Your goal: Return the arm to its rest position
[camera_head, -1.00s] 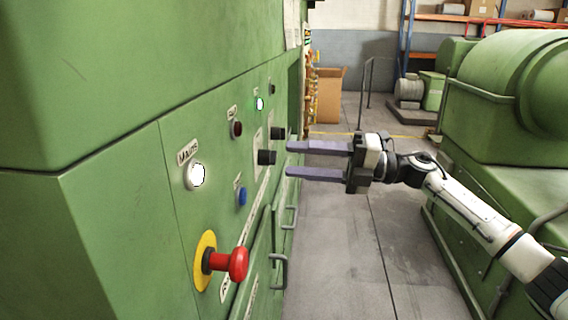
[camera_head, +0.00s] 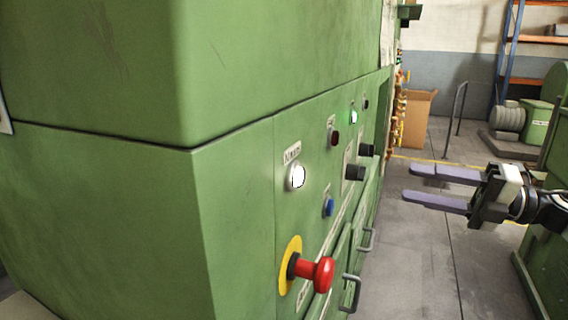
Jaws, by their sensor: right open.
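My right gripper (camera_head: 408,182) is at the right of the head view, with its two purple-grey fingers spread apart and empty. The fingers point left toward the green machine panel (camera_head: 262,225), and a gap of floor shows between their tips and the panel. Part of my right arm (camera_head: 545,210) runs off the right edge. The panel carries a red mushroom button on a yellow ring (camera_head: 318,273), a lit white button (camera_head: 296,177), a blue button (camera_head: 328,207), a lit green lamp (camera_head: 353,117) and black knobs (camera_head: 355,173). My left gripper is not in view.
Metal handles (camera_head: 350,293) stick out from the lower panel. The grey floor (camera_head: 415,265) between the machines is clear. A cardboard box (camera_head: 418,118) and a railing (camera_head: 456,108) stand further back. Another green machine (camera_head: 540,265) is at the right edge, behind my arm.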

